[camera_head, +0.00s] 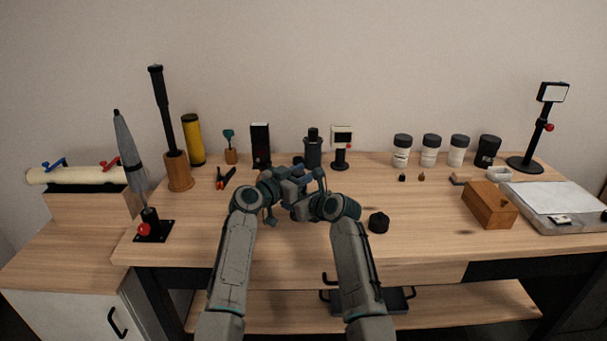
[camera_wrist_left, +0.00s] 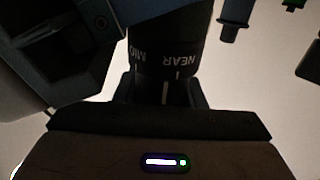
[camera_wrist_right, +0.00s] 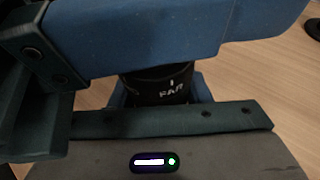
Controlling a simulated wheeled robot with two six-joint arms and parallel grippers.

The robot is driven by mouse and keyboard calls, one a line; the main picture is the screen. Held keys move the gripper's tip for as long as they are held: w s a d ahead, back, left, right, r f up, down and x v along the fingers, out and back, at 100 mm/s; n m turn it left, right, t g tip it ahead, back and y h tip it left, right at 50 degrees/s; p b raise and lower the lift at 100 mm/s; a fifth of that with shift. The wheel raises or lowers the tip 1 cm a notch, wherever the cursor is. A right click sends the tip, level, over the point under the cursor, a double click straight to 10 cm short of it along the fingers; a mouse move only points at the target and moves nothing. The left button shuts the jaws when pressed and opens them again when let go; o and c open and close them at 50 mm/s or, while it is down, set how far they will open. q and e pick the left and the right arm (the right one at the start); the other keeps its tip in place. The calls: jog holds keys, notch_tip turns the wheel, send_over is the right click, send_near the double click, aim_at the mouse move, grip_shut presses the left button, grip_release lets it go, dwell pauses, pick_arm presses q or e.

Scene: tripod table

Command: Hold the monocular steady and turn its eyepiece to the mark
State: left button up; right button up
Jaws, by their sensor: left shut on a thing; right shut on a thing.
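The monocular is a dark cylinder held between my two grippers; in the head view they hide most of it. The left wrist view shows its dark barrel (camera_wrist_left: 158,48) with the white words MID and NEAR. A white line below the words stands between them, closer to the short tick at NEAR. The right wrist view shows the barrel (camera_wrist_right: 160,88) with the word FAR and a tick. My left gripper (camera_head: 290,186) and right gripper (camera_head: 307,198) are close together above the table, both shut on the monocular. Their fingertips are partly hidden.
A round black cap-like piece (camera_head: 378,222) lies right of my grippers on the wooden table (camera_head: 420,235). A dark bottle-shaped thing (camera_head: 313,150) and a small display stand (camera_head: 341,142) are behind. A wooden block (camera_head: 489,206) is at right, a red-handled tool (camera_head: 225,178) at left.

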pick_arm(q)
jog(key=shift+n+t+y, duration=0.3)
jog(key=shift+y, duration=0.1)
jog(key=shift+a, duration=0.1)
jog(key=o, duration=1)
jog(key=v, duration=1.2)
jog(key=shift+w, duration=0.1)
